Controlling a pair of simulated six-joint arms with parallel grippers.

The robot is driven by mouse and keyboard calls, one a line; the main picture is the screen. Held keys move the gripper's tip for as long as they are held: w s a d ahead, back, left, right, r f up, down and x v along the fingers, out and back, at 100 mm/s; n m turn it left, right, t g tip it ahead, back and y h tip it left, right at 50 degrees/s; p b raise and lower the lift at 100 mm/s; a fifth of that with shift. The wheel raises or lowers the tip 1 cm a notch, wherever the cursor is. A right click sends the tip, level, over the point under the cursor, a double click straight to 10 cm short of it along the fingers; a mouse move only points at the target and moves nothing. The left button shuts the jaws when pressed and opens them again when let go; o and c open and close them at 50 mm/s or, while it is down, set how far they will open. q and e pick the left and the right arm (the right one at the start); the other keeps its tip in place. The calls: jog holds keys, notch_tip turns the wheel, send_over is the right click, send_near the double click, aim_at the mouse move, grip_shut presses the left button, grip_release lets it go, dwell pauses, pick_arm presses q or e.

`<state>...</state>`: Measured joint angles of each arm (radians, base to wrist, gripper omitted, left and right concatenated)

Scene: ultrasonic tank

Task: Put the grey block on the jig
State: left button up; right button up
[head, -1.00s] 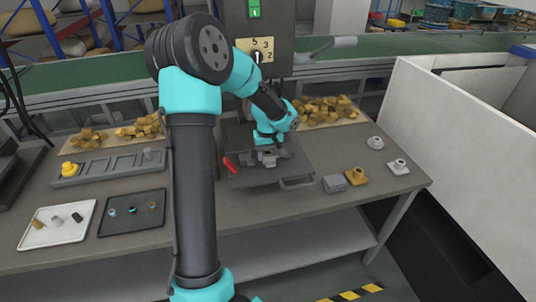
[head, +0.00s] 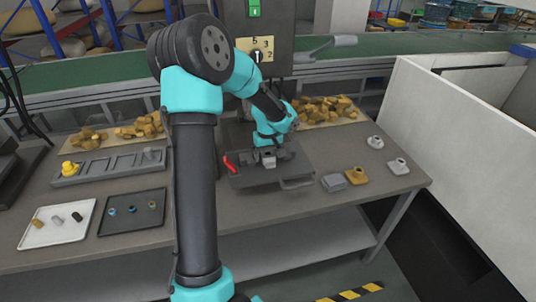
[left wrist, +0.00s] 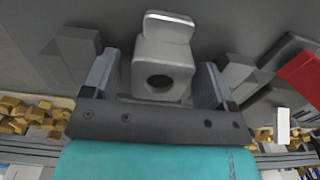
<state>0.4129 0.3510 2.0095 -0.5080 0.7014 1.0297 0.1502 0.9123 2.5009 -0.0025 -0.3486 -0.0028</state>
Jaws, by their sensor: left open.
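The jig (head: 262,178) is a dark grey plate with a red handle (head: 229,163), in the middle of the bench in the head view. The light grey block (left wrist: 163,60) has a round hole and a raised tab. In the left wrist view it stands between the fingers of my left gripper (left wrist: 157,75), which is open with a finger on each side. In the head view my left gripper (head: 269,152) is low over the jig, and a bit of the block (head: 268,161) shows beneath it. The block appears to rest on the jig; its underside is hidden.
To the right lie a grey piece (head: 334,182), an orange-brown piece (head: 356,176) and two pale flanged pieces (head: 398,166). To the left are a white tray (head: 40,240), a dark tray (head: 112,228) and a grey rack (head: 110,169). A machine column (head: 262,20) stands behind.

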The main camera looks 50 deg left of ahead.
aim_at(268, 154)
pick_arm(q)
notch_tip(268, 154, up, 12)
jog(key=shift+r, duration=0.15)
dwell(0.5)
dwell(0.3)
